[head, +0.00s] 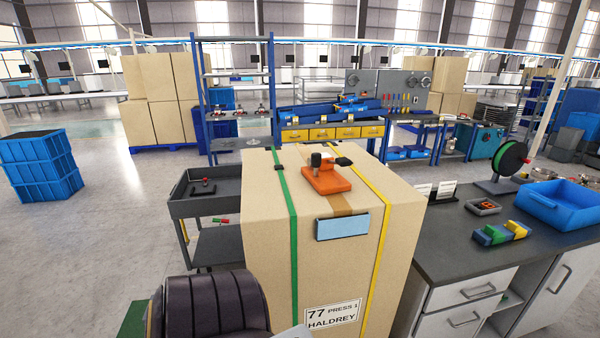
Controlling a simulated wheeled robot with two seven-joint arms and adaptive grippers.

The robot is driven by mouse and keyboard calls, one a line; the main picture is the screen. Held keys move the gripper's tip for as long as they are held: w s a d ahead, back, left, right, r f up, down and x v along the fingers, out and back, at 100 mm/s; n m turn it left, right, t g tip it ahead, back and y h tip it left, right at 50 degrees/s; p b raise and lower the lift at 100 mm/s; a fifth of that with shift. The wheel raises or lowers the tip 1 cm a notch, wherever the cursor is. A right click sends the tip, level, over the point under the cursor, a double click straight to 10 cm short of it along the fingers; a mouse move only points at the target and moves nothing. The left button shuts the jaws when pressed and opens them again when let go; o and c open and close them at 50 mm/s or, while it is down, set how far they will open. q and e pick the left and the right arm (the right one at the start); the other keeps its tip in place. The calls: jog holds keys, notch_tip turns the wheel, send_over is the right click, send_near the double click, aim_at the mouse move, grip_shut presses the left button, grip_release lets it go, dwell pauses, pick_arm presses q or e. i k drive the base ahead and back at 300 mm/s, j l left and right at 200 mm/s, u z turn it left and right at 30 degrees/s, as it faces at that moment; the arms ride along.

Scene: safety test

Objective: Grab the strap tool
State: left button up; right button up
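An orange tool (327,181) with an upright black knob and a black lever lies on top of a large cardboard box (265,230); it looks like the strap tool. It sits on a brown band between a green strap (287,205) and a yellow strap (374,195) that run over the box. A small black tool with a red part (203,187) lies in the grey cart (186,208) left of the box. Neither of my grippers shows in the head view, so their state is hidden.
A dark bench (455,245) stands right of the box, holding a blue bin (562,204), a green reel (512,160) and coloured blocks (502,233). A dark ribbed object (212,305) stands close in front. Blue crates (40,167) stand far left, with open floor between.

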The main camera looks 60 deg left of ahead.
aim_at(321, 174)
jog(key=u, duration=1.9)
jog(key=k+j+z, duration=0.15)
jog(key=j+z, duration=0.2)
jog(key=j, duration=0.2)
jog(key=k+j+z, duration=0.35)
jog(key=j, duration=0.2)
jog(key=k+j+z, duration=0.3)
jog(key=j, duration=0.15)
jog(key=k+j+z, duration=0.2)
jog(key=j+z, duration=0.15)
jog(key=j, duration=0.1)
